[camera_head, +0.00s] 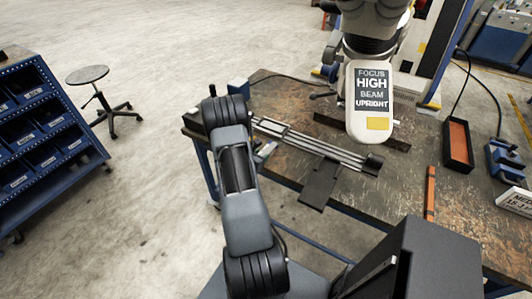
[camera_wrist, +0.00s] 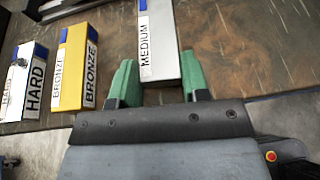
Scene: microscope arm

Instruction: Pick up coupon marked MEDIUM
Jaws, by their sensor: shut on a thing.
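In the wrist view, the coupon marked MEDIUM (camera_wrist: 160,38) is a pale grey block with a white label along its left side and a blue patch at the far end. My gripper (camera_wrist: 160,76) has green fingers, one on each side of the coupon's near end, and is shut on it. I cannot tell whether the coupon touches the table or is slightly raised. A yellow coupon marked BRONZE (camera_wrist: 72,75) and a coupon marked HARD (camera_wrist: 22,85) lie to its left. In the head view my arm hides the gripper and the coupon.
The worn workbench (camera_head: 285,165) carries a rail fixture (camera_head: 320,148). A microscope head with a HIGH, UPRIGHT sign (camera_head: 371,95) hangs over it. An orange-lined tray (camera_head: 458,145) and a blue vise (camera_head: 505,160) are at right. A stool (camera_head: 88,75) and a bin rack (camera_head: 40,130) stand left.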

